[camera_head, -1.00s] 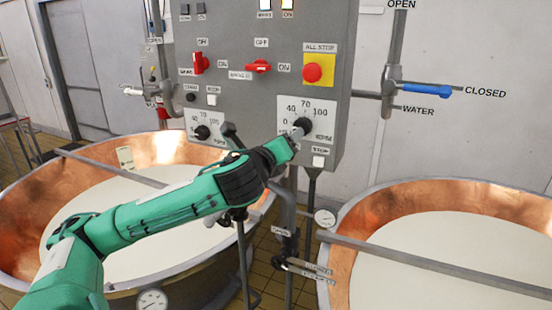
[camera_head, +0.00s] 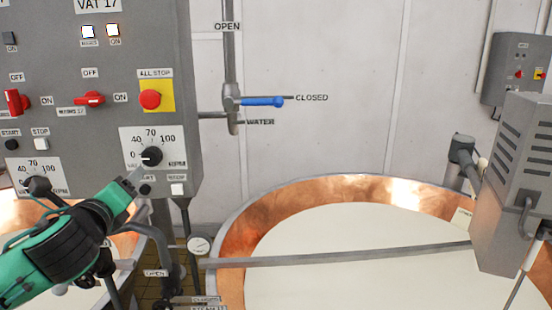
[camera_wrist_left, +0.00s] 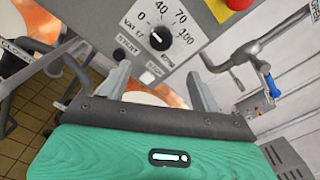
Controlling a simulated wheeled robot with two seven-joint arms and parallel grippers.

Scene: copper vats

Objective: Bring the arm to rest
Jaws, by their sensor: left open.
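My left arm, green with a dark wrist, comes in from the left, and its gripper (camera_head: 136,174) is just below and left of the right-hand dial knob (camera_head: 151,156) on the grey control panel (camera_head: 160,40). In the left wrist view the two grey fingers (camera_wrist_left: 162,84) stand wide apart with nothing between them. The black dial knob (camera_wrist_left: 160,39) shows beyond the fingertips, clear of them, its white mark toward the low end of the scale. My right gripper is not in view.
A red all-stop button (camera_head: 150,99) and a red switch (camera_head: 89,99) are above the dial. A blue-handled water valve (camera_head: 262,101) is on the wall. A copper vat (camera_head: 290,213) of pale liquid, crossed by a grey bar (camera_head: 340,255), stands at right.

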